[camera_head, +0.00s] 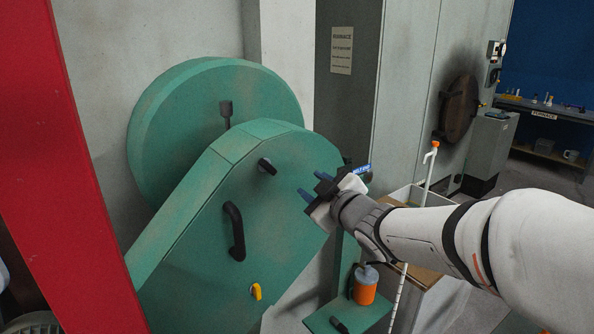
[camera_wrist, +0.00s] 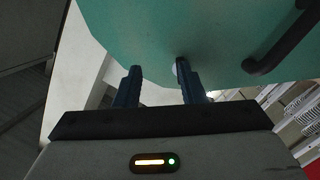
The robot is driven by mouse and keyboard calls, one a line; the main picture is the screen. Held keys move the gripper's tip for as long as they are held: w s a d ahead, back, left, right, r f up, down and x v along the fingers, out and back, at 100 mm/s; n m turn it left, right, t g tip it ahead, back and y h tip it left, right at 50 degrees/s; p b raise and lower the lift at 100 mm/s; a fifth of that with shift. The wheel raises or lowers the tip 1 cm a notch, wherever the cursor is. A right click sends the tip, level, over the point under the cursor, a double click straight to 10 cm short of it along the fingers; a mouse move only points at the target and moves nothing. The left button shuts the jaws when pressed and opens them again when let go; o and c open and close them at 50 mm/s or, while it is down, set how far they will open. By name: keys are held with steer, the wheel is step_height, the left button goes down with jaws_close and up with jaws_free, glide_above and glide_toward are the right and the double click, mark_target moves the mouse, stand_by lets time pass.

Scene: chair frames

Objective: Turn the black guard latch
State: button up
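The green guard (camera_head: 200,235) carries a small black latch (camera_head: 267,166) near its upper edge, its knob slanting on the guard face. A yellow latch (camera_head: 256,291) sits lower on the same guard. A curved black handle (camera_head: 236,230) lies between them. My gripper (camera_head: 314,186) is to the right of the black latch, apart from it, with its two blue fingers spread and nothing between them. In the wrist view the open fingers (camera_wrist: 158,68) point toward the green guard (camera_wrist: 220,35), and the handle (camera_wrist: 285,45) shows at right.
A green wheel-shaped cover (camera_head: 200,100) stands behind the guard. An orange container (camera_head: 366,287) stands on a green ledge (camera_head: 325,318) below my gripper. A bin (camera_head: 425,275) is under my arm. A red post (camera_head: 60,170) fills the left.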

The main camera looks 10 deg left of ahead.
mark_target(270, 169)
steer(key=w+a+n+y, duration=0.1)
steer(key=a, duration=0.2)
steer(key=w+a+y+p, duration=0.1)
steer(key=a, duration=0.3)
steer(key=w+a+r+n+g+y+p, duration=0.1)
steer(key=w+a, duration=0.1)
steer(key=a, duration=0.1)
steer(key=shift+a+n, duration=0.25)
steer(key=shift+n, duration=0.05)
steer(key=shift+s, duration=0.1)
jaws_close()
